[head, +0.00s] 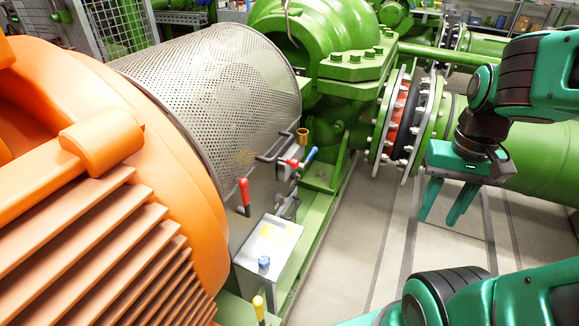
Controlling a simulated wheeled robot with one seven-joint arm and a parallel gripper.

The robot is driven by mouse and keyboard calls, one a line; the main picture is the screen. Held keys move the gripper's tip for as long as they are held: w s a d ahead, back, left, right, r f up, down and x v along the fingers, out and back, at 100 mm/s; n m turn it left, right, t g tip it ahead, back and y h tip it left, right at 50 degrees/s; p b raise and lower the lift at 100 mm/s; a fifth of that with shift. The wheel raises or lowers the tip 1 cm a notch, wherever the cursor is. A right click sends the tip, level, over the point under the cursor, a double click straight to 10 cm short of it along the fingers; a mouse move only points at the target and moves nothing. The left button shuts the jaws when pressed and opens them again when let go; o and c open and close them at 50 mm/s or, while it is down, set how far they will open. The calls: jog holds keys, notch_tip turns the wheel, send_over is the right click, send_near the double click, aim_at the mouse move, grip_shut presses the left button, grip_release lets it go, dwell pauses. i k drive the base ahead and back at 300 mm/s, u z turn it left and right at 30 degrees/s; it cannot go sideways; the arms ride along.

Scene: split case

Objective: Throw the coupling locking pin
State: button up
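A perforated metal coupling guard (225,85) sits between the orange motor and the green pump. At its lower right are several small handles: an upright red-gripped lever (244,191), a red-tipped handle (292,163), a blue-tipped handle (312,154) and a dark bent bar (272,146). I cannot tell which of these is the coupling locking pin. My gripper (440,218) hangs at the right, well apart from the handles. Its two teal fingers point down, spread apart with nothing between them.
A grey box (268,256) with a blue knob (264,262) stands below the handles, with a yellow-topped lever (259,307) in front. The orange motor (90,180) fills the left. The green pump (325,35) and bolted flange (398,120) stand behind. Pale floor (385,240) is clear.

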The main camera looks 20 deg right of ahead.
aim_at(294, 163)
jog(key=z, duration=2.1)
jog(key=i, duration=1.2)
jog(key=u, duration=3.2)
